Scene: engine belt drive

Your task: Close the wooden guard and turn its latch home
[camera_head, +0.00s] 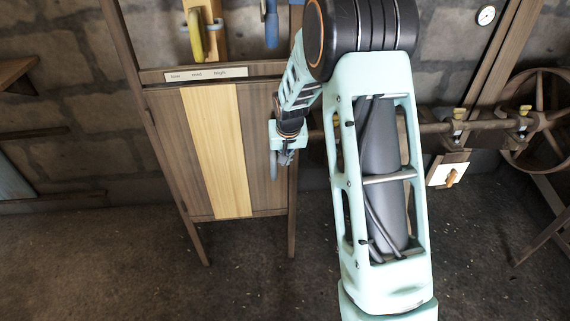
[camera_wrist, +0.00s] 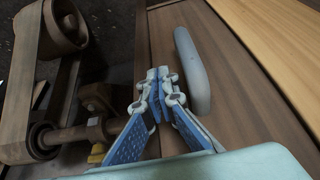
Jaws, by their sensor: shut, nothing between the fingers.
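The wooden guard is a brown panel with a pale central stripe (camera_head: 215,150), standing in a dark wooden frame. It looks about level with the frame, but I cannot tell if a gap is left. A grey rounded bar (camera_wrist: 192,70) is mounted on the panel in the wrist view; I cannot tell if it is the latch or a handle. My gripper (camera_wrist: 160,76) is shut and empty, its tips just left of the bar. In the head view my gripper (camera_head: 285,158) is at the panel's right edge, partly hiding the bar.
A label strip (camera_head: 205,74) and a yellow lever (camera_head: 195,35) are above the panel. A blue handle (camera_head: 272,24) hangs near my arm. A shaft (camera_head: 430,130) runs right to a spoked wheel (camera_head: 541,118). A belt pulley (camera_wrist: 62,25) is left in the wrist view. The floor in front is clear.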

